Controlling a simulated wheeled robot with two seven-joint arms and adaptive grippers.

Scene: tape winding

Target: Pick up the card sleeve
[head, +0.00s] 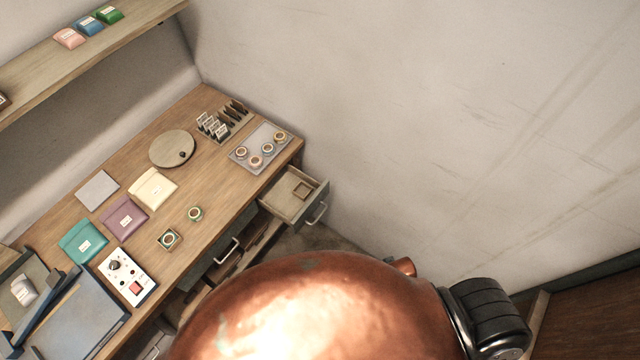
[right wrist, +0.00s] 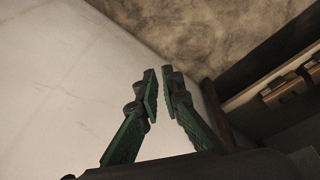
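I cannot tell for certain which item is the card sleeve. In the head view, a small brown square piece (head: 301,190) lies in the open drawer (head: 283,203) at the table's right end. A cream pouch (head: 153,188), a purple pouch (head: 123,219) and a teal pouch (head: 83,242), each with a white label, lie on the table. In the right wrist view, my right gripper (right wrist: 160,80) has its green fingers apart, with nothing between them, in front of a pale wall. It is away from all these items. My left gripper is not in view.
The wooden table (head: 230,172) holds a round disc (head: 172,148), a rack of cards (head: 213,126), a grey tray (head: 240,158) with several rolls, a loose roll (head: 195,213) and a white control box (head: 127,276). A shelf (head: 60,65) hangs above. A copper-coloured rounded body fills the lower foreground.

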